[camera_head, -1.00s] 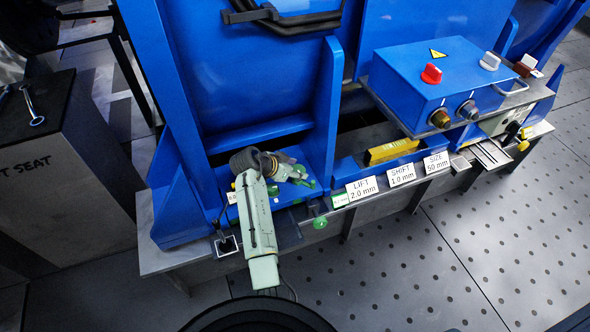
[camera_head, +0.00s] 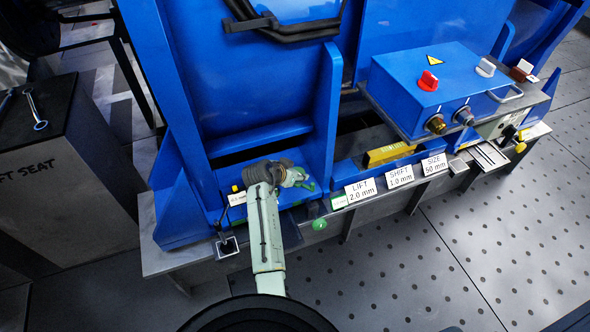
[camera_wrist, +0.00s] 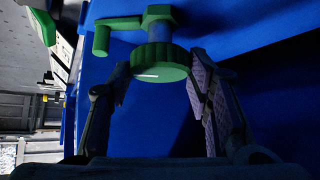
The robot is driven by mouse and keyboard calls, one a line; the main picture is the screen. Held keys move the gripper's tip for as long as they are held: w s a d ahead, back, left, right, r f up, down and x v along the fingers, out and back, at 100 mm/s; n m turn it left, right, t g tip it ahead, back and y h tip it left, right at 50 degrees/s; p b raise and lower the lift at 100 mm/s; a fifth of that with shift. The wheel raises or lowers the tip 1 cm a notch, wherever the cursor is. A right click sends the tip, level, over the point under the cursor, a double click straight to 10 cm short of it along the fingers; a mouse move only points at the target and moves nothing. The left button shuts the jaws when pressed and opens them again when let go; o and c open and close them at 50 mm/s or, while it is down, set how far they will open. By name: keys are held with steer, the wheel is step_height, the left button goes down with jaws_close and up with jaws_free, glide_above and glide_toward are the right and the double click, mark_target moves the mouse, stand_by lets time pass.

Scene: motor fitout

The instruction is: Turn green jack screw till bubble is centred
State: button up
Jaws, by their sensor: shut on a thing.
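The green jack screw (camera_wrist: 160,62) fills the top middle of the wrist view, with a knurled round knob and a green crank-like piece above it. A pale mark shows on the knob's face. My gripper (camera_wrist: 160,78) has one finger on each side of the knob and is shut on it. In the head view my gripper (camera_head: 294,175) is low at the foot of the blue frame, hiding most of the screw. A yellow level (camera_head: 390,153) lies on the blue rail to the right; its bubble is too small to read.
Signs for lift (camera_head: 361,190), shift (camera_head: 400,176) and size (camera_head: 434,164) line the bench edge. A green ball knob (camera_head: 320,224) sits below my gripper's right side. A blue control box (camera_head: 440,85) stands at right, and blue upright plates (camera_head: 328,120) rise close behind my gripper.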

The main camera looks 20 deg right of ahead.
steer(key=n+p, duration=0.1)
steer(key=n+t+y+p, duration=0.2)
steer(key=shift+s+d+r+n, duration=0.2)
steer(key=shift+s+n, duration=0.05)
steer(key=shift+n, duration=0.05)
steer(key=n+t+y+p, duration=0.1)
steer(key=n+y, duration=0.1)
steer(key=shift+d+f+n, duration=0.1)
steer(key=shift+d+n, duration=0.05)
steer(key=shift+n, duration=0.15)
steer(key=n+y, duration=0.1)
steer(key=n+y+b, duration=0.1)
steer(key=n, duration=0.1)
steer(key=shift+d+f+n+t+y, duration=0.15)
steer(key=shift+d+n+t+y, duration=0.05)
steer(key=shift+n+t+y, duration=0.1)
steer(key=shift+d+n+y+b, duration=0.1)
steer(key=shift+n+y+b, duration=1.2)
steer(key=shift+n, duration=0.5)
steer(key=o, duration=1.1)
steer(key=shift+o, duration=0.2)
